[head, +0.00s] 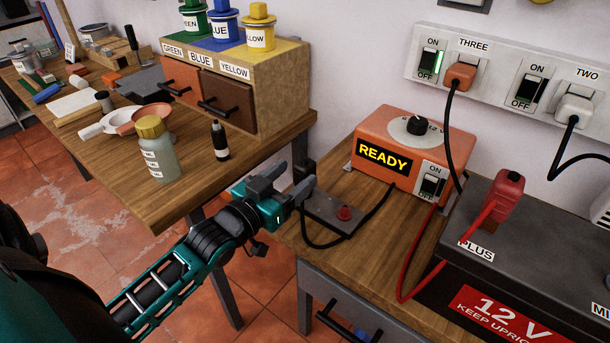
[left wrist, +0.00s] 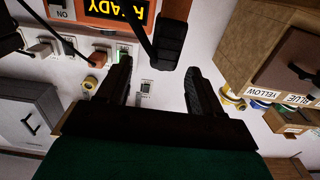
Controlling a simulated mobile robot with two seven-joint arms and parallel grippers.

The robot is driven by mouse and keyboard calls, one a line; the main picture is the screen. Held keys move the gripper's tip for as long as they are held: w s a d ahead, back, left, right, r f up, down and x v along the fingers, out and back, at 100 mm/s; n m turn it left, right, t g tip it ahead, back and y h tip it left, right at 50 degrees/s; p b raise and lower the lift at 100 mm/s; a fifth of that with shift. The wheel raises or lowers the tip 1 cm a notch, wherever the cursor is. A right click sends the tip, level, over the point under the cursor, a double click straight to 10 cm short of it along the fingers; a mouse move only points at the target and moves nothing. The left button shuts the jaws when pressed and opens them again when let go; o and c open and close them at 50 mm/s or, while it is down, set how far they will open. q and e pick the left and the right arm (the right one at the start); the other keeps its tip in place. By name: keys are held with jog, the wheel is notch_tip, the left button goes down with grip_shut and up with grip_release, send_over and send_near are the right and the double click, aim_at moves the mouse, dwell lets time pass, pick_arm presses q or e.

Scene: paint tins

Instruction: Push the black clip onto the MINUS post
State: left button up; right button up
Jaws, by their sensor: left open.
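The black clip (head: 305,171) stands upright at the left end of a dark plate (head: 325,208) on the right-hand table, a black cable looping near it. In the left wrist view the black clip (left wrist: 170,45) shows ahead, between the lines of the two fingers. My left gripper (head: 289,181) is open and empty just in front of the clip; contact cannot be told. It also shows in the left wrist view (left wrist: 157,85). The battery (head: 455,285) stands at the right; only "MI" of its MINUS label (head: 602,310) shows, and the post is out of frame. My right gripper is not in view.
A red clip (head: 508,190) sits on the PLUS post with a red cable. A bottle (head: 157,150) and a drawer cabinet (head: 240,95) stand on the left table.

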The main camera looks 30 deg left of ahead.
aim_at(298, 171)
pick_arm(q)
jog(key=shift+w+f, duration=0.15)
jog(key=shift+w, duration=1.1)
jog(key=shift+w+f, duration=0.1)
jog(key=shift+w, duration=1.15)
jog(key=c, duration=1.1)
jog(key=shift+r, duration=0.15)
notch_tip(298, 171, up, 20)
jog(key=p, duration=0.3)
jog(key=shift+p, duration=0.35)
jog(key=o, duration=0.6)
jog(key=shift+c, duration=0.2)
jog(key=c, duration=0.4)
jog(key=shift+o, duration=0.2)
